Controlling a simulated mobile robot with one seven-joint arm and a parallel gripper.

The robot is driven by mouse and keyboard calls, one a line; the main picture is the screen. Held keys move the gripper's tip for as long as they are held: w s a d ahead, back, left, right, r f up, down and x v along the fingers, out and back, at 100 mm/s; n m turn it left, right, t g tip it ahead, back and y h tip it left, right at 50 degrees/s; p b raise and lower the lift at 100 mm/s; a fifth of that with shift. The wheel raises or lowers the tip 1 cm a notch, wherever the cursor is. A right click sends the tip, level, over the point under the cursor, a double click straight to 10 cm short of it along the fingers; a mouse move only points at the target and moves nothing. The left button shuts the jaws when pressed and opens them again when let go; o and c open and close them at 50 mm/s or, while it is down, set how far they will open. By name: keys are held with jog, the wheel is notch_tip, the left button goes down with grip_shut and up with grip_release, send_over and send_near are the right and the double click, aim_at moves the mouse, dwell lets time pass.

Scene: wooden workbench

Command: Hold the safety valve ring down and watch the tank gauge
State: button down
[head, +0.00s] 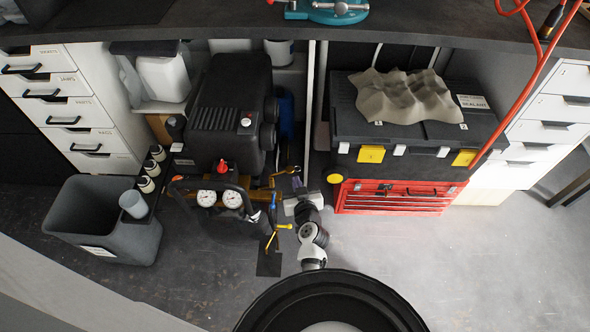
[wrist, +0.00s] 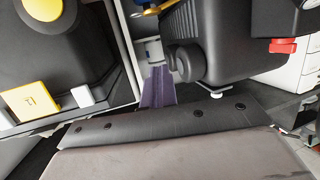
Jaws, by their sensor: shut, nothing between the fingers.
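A black air compressor (head: 225,115) stands under the bench. Two round white gauges, a left one (head: 206,198) and a right one (head: 232,199), sit on its front next to a red knob (head: 222,167). Their needles are too small to read. I cannot pick out the safety valve ring for certain; small yellow and brass parts show around the manifold (head: 262,194). My gripper (head: 297,190) is just right of the manifold, shut and empty, with no clear contact visible. The compressor also shows upside down in the wrist view (wrist: 235,45), without its gauges.
A black toolbox (head: 345,120) with a grey lumpy sheet (head: 405,96) on top stands on a red tool chest (head: 400,199) to the right. A grey bin (head: 105,245) is at the left. The front floor (head: 460,270) is clear. The bench edge (head: 420,38) overhangs.

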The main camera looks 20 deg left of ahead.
jog(key=p, duration=0.1)
send_over(291, 171)
jog(key=s, duration=0.2)
notch_tip(291, 171, down, 2)
jog(key=f, duration=0.1)
jog(key=f+b, duration=0.1)
jog(key=f, duration=0.1)
jog(key=shift+w+d+f+b, duration=0.15)
jog(key=shift+w+d+b, duration=0.05)
jog(key=shift+w+b, duration=0.1)
jog(key=shift+f+b, duration=0.3)
jog(key=shift+f, duration=0.3)
jog(key=shift+f, duration=0.1)
